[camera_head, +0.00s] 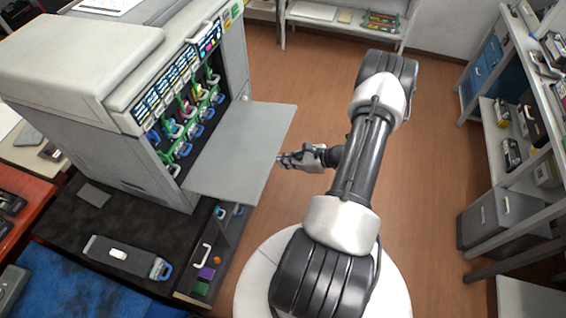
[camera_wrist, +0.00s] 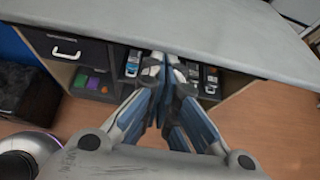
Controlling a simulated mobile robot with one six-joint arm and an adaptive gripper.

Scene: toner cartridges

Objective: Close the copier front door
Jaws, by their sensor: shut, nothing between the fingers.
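The copier (camera_head: 75,85) stands at the left in the head view. Its front door (camera_head: 240,150) is open and folded down, a flat grey panel sticking out level toward my arm. Behind it the bay shows several toner cartridges (camera_head: 188,115) with green and coloured handles. My gripper (camera_head: 281,159) is shut and empty at the door's outer edge, close to it. In the wrist view the door (camera_wrist: 185,25) spans the top, and the fingertips (camera_wrist: 165,62) point toward its near edge. I cannot tell whether they touch it.
A dark cabinet under the copier has a drawer (camera_wrist: 68,47) and an open shelf with cartridges. A loose cartridge (camera_head: 128,256) lies on the cabinet top (camera_head: 60,228). Shelving (camera_head: 500,150) stands at the right. The wooden floor (camera_head: 290,80) beyond my arm is clear.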

